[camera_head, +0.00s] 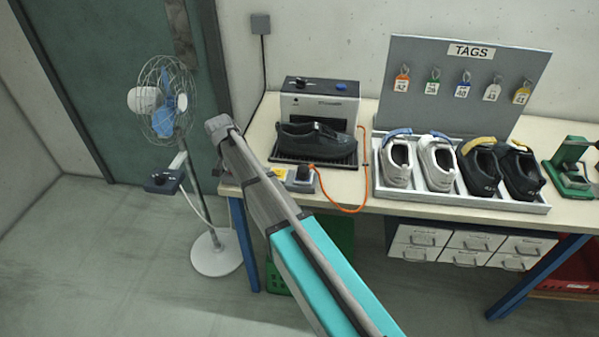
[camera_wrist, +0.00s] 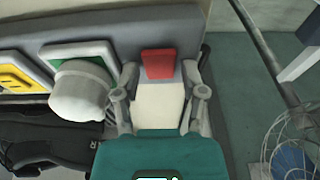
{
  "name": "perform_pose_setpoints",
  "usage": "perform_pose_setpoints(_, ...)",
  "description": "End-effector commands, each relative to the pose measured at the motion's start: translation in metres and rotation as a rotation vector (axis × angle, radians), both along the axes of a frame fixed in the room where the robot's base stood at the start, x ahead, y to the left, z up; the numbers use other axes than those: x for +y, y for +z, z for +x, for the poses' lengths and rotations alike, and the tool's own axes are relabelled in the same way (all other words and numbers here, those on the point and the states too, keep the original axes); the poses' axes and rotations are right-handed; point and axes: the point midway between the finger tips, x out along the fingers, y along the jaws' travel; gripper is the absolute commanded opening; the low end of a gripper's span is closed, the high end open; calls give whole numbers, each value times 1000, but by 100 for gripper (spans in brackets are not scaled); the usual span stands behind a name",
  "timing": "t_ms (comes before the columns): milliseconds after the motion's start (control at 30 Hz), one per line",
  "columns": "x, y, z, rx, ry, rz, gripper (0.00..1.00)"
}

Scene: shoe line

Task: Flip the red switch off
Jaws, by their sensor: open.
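The red switch (camera_wrist: 158,63) shows in the wrist view as a small red rocker on a grey panel, at upper centre. Its on or off position cannot be told. My gripper (camera_wrist: 159,72) is open, with one finger on each side of the switch. It holds nothing. A pale block (camera_wrist: 158,104) shows between the fingers, just below the switch in the picture. Whether a finger touches the switch cannot be told. In the head view my arm hides the switch, and the gripper cannot be made out clearly.
Beside the switch are a white knob (camera_wrist: 80,92) on a green plate (camera_wrist: 75,52) and a yellow plate (camera_wrist: 18,80). A fan (camera_head: 163,100) stands left of the bench (camera_head: 345,187). A black shoe (camera_head: 315,138) and an orange cable (camera_head: 345,208) lie close by.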

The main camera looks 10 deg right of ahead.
Motion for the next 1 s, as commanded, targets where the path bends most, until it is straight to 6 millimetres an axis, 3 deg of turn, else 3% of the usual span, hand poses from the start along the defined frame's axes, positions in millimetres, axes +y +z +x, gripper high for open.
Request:
perform_pose_setpoints(333, 1, -3, -7, -200, 2, -71, 54)
perform_pose_setpoints(1000, 8, 55, -24, -190, 0, -69, 54)
